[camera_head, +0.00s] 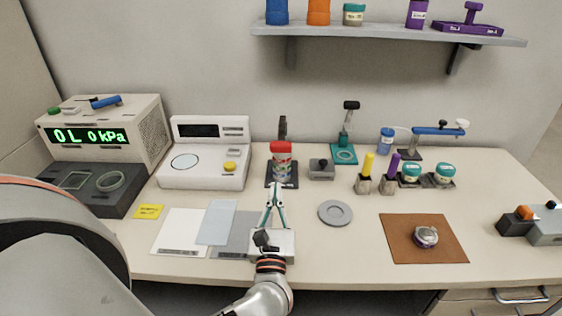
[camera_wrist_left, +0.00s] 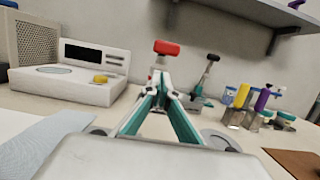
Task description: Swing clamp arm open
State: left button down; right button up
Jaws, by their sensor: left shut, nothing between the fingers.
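A red-topped stack (camera_head: 281,160) with pale and dark bands stands on a dark base (camera_head: 290,183) at the middle back of the bench. A dark upright post (camera_head: 283,128) rises behind it. Which part is the clamp arm I cannot tell for sure. In the left wrist view a red piece (camera_wrist_left: 167,47) shows just beyond the fingertips. My left gripper (camera_head: 275,187) reaches up from the front, its fingers shut and empty, just in front of the stack. Its fingertips (camera_wrist_left: 162,76) hide the stack's lower part in the wrist view. My right gripper is out of view.
A white device with a yellow knob (camera_head: 230,166) stands left of the stack. A small grey block (camera_head: 321,169) is close on its right. A shelf (camera_head: 380,33) hangs above.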

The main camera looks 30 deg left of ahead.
pick_arm(q)
jog(key=p+x, duration=0.1)
jog(key=x, duration=0.9)
jog(key=shift+p, duration=0.3)
jog(key=shift+r, duration=0.1)
